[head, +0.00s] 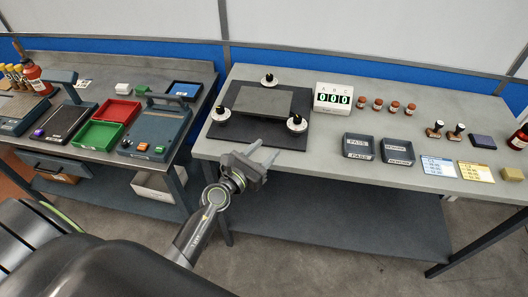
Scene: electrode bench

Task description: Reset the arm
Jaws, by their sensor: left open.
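My left arm reaches up from the bottom of the head view. Its gripper (266,155) is open, with nothing between its fingers. It is near the front left edge of the right-hand bench, by the front edge of the dark plate (237,129). I cannot tell its exact height over the bench. The plate carries a grey slab (262,101) and three round white pieces with dark knobs, one of them at the front right (297,123). My right gripper is not in view.
The right-hand bench (330,180) also holds a counter reading 000 (333,97), small brown bottles (378,104), two dark trays (358,146), stamps and cards. The left-hand bench holds a red bin (117,110), a green bin (98,134) and devices. A floor gap separates the benches.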

